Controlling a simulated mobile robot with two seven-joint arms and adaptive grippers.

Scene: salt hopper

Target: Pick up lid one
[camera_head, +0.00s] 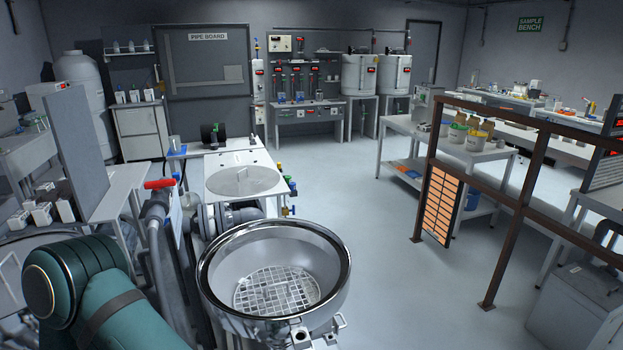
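A flat grey round disc that looks like a lid (243,181) lies on a white-topped bench (222,164) beyond the hopper. Whether it is lid one cannot be read. The steel salt hopper (276,224) stands in front, uncovered, with a square-mesh grate (277,290) showing inside. A green arm of mine comes in at the lower left, apart from the disc and hopper; its gripper is out of the picture. My other gripper is not in view either.
Pipes and a red-handled valve (159,183) stand close left of the hopper. A brown rail frame (487,190) stands at the right, before a white table with buckets (475,140). The grey floor (360,215) between hopper and rail is clear.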

